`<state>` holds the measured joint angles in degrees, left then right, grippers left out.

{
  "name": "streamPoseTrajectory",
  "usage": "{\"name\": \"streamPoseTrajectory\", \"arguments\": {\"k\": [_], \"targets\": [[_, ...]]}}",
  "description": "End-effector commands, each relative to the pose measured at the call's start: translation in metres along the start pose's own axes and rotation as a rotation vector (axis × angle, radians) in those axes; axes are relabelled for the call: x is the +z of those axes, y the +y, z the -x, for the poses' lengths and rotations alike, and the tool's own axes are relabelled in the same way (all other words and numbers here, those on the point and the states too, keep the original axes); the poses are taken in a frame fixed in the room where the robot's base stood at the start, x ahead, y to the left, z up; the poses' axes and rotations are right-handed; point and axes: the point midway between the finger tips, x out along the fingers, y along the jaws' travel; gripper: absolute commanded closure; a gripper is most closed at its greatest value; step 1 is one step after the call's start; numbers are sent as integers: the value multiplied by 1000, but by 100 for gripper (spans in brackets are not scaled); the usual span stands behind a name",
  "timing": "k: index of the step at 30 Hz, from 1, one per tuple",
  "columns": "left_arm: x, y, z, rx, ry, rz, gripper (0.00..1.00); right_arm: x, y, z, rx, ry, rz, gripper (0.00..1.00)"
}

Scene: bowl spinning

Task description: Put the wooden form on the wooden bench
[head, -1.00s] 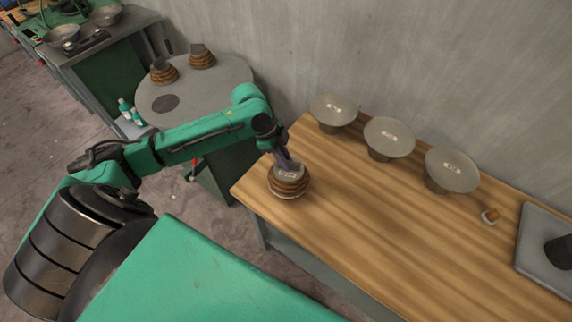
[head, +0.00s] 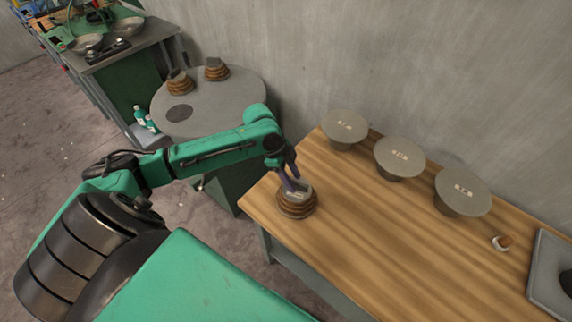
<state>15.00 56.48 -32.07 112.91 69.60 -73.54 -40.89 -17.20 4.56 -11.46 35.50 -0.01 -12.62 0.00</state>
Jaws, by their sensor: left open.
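The wooden form (head: 297,204), a stack of brown wooden rings with a grey block on top, stands upright on the wooden bench (head: 350,235) near its left corner. My left gripper (head: 292,186) is open at the grey top of the form, with its purple fingers pointing down. I cannot tell whether the fingers touch it. My right gripper is not in view.
Several grey discs on stands, one of them a disc (head: 400,157), line the back of the bench. A round grey table (head: 225,110) behind holds two similar forms (head: 180,82). The middle of the bench is clear.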

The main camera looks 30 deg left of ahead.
Motion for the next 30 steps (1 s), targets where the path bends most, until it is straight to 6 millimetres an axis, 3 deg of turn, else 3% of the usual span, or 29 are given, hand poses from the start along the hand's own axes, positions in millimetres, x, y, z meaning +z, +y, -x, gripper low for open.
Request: {"name": "streamPoseTrajectory", "arguments": {"k": [9,12,16,30], "targets": [[1,0,78,-3,-4,-2,53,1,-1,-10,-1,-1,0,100],[0,0,94,-1,-2,-1,53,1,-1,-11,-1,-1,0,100],[0,0,102,1,-1,-2,53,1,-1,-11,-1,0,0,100],[0,0,102,1,0,-1,53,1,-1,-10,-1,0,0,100]]}}
